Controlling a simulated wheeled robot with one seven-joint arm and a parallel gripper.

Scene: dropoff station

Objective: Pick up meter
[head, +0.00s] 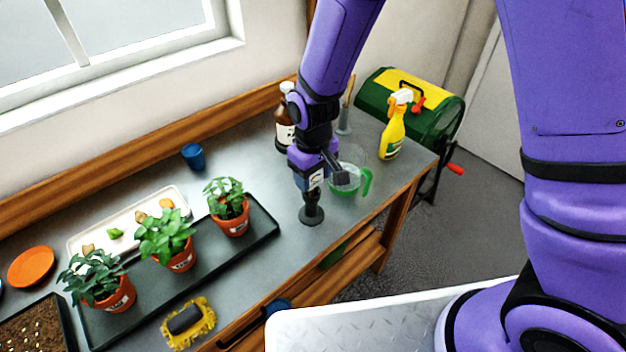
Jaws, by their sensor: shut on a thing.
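The meter (313,181) appears as a small dark upright device with a pale face, on or just above a round black base (311,216) near the front of the grey bench. My gripper (319,169) comes down over its top and is shut on it. My purple wrist hides the upper part of the meter and most of the fingers. I cannot tell whether the base is part of the meter or touches the bench.
Close right are a green-handled clear cup (365,183) and a yellow spray bottle (392,132). A brown bottle (284,122) stands behind my wrist. Left is a dark tray (262,229) with potted plants. The bench (285,262) is clear in front.

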